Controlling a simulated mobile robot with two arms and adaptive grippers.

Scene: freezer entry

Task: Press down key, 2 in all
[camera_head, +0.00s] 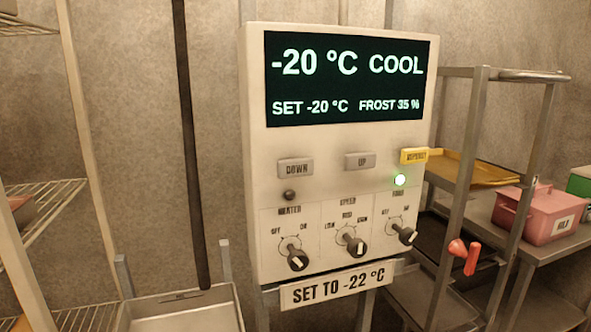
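A pale control panel (348,146) stands upright in the middle of the head view. Its dark display (348,78) reads -20 °C COOL, SET -20 °C and FROST 35 %. The grey DOWN key (296,168) is at the left below the display. The grey UP key (360,161) is to its right, and a yellow key (415,156) is at the far right, its label hard to read. A plate (338,286) under the panel reads SET TO -22 °C. Neither of my grippers is in view.
A metal bin (183,312) stands at lower left. A rack with a yellow tray (474,169) and a pink box (546,214) are at right.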

